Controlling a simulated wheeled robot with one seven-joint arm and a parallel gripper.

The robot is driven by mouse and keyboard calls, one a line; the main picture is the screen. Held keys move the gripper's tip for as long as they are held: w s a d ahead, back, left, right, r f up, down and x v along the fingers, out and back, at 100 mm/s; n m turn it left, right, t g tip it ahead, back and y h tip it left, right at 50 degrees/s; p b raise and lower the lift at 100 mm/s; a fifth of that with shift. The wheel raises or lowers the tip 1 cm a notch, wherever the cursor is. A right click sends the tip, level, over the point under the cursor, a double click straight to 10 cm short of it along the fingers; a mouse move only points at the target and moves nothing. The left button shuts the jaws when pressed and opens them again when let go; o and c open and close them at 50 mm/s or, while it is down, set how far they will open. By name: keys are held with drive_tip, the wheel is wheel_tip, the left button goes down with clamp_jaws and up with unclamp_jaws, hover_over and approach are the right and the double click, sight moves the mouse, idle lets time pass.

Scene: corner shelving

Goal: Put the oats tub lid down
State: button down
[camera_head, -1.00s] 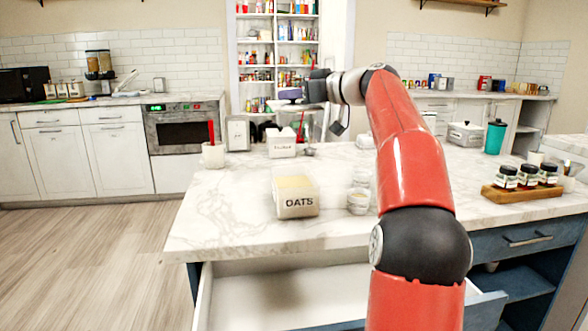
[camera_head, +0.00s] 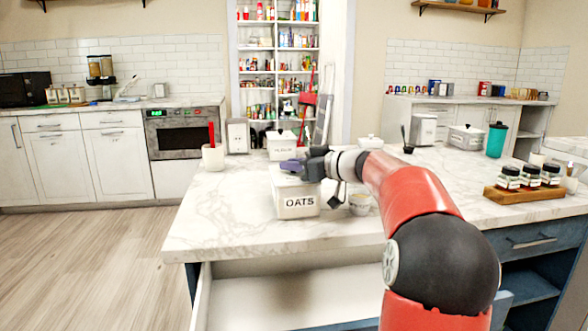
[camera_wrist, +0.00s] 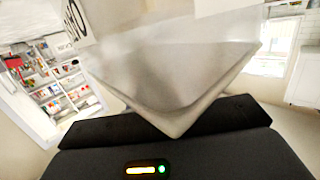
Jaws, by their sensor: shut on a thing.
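The oats tub (camera_head: 298,206), a white box with OATS on its front, stands on the marble counter. My gripper (camera_head: 296,166) is at its top, pointing left in the head view, and is shut on the pale oats tub lid (camera_head: 280,178). The lid is over the tub's mouth, and the tub's inside does not show. I cannot tell whether the lid touches the rim all round. In the wrist view, a pale, square-cornered piece (camera_wrist: 175,105), which looks like the lid, fills the middle between the dark fingers.
A small jar (camera_head: 360,204) stands right of the oats tub, partly behind my arm. A white labelled canister (camera_head: 281,144) and a cup with a red utensil (camera_head: 213,157) stand behind. A spice rack (camera_head: 525,193) is at right. The counter's left front is clear.

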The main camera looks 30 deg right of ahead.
drive_tip(key=shift+f, duration=0.15)
drive_tip(key=c, duration=1.3)
unclamp_jaws()
drive_tip(key=shift+r+p, duration=0.2)
drive_tip(key=shift+p, duration=0.75)
